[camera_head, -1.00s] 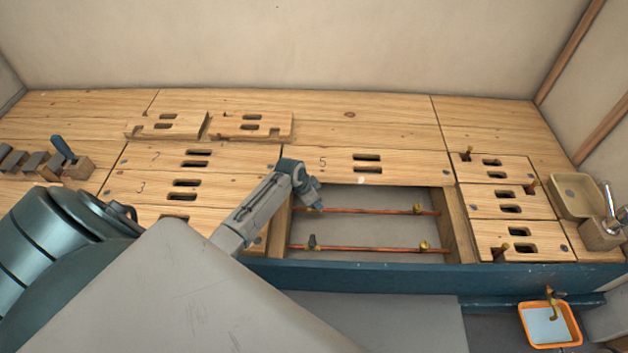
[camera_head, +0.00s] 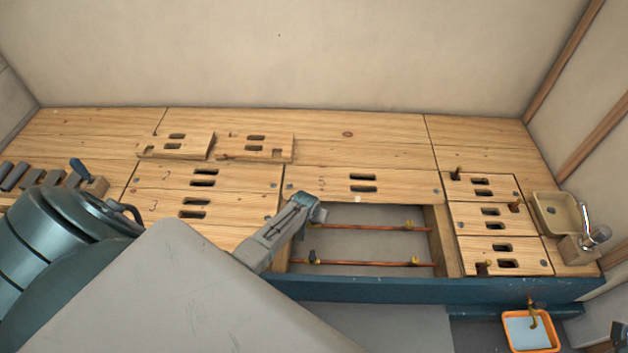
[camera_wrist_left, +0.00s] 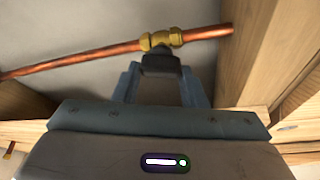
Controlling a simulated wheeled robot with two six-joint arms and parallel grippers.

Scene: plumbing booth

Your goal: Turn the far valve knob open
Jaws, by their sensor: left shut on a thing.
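The far copper pipe (camera_head: 370,227) crosses the open bay in the bench. In the left wrist view, a brass valve (camera_wrist_left: 165,39) sits on this pipe with a dark knob (camera_wrist_left: 161,62) on its near side. My left gripper (camera_wrist_left: 160,82) has its two fingers on either side of the knob and is shut on it. In the head view my left gripper (camera_head: 320,214) is at the left end of the far pipe, and my wrist hides the valve there. I cannot tell the knob's turn angle.
A near copper pipe (camera_head: 365,263) runs parallel, with a dark-knobbed valve (camera_head: 312,257) at its left. Wooden panels with slots surround the bay. A bay wall (camera_wrist_left: 240,50) stands close to the right of my gripper in the wrist view. An orange tray (camera_head: 531,330) is below right.

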